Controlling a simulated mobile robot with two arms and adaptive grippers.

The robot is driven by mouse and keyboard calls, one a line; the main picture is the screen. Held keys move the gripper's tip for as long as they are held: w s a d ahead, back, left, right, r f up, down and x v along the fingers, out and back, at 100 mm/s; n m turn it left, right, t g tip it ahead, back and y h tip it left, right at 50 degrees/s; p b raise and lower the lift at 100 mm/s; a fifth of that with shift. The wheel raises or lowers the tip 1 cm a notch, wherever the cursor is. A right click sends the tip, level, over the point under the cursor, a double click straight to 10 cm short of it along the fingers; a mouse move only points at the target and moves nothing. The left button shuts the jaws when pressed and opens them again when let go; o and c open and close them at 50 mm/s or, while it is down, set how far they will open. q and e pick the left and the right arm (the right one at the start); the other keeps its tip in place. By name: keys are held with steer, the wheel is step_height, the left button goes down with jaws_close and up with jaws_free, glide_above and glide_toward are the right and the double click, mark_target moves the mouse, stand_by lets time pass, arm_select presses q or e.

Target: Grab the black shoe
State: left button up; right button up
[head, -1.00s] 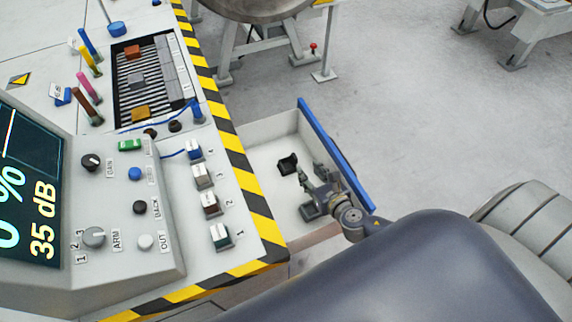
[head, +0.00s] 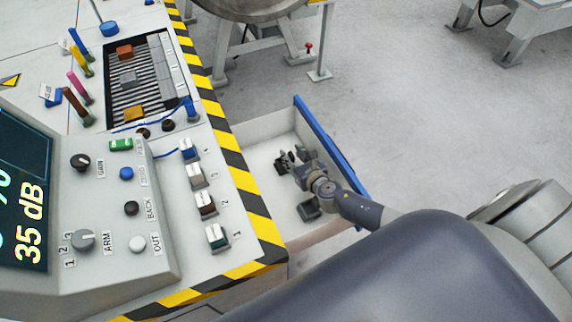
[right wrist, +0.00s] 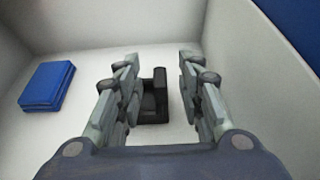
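The black shoe (right wrist: 157,92) is a small dark angled block on the pale floor of the open drawer (head: 262,130). In the right wrist view it shows in the gap between my right gripper's fingers, with its lower end towards the palm. My right gripper (right wrist: 160,82) is open, one finger on each side of the shoe. I cannot tell whether either finger touches it. In the head view my right gripper (head: 290,162) reaches down into the drawer and partly hides the shoe. My left gripper is not in view.
The drawer has a blue-topped front wall (head: 330,150). A blue block (right wrist: 47,85) lies on its floor to the left in the right wrist view. A dark block (head: 309,209) shows at the drawer's near end. The striped console edge (head: 235,165) borders the drawer.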

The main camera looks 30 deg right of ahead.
jaws_close()
steer(key=shift+r, duration=0.1)
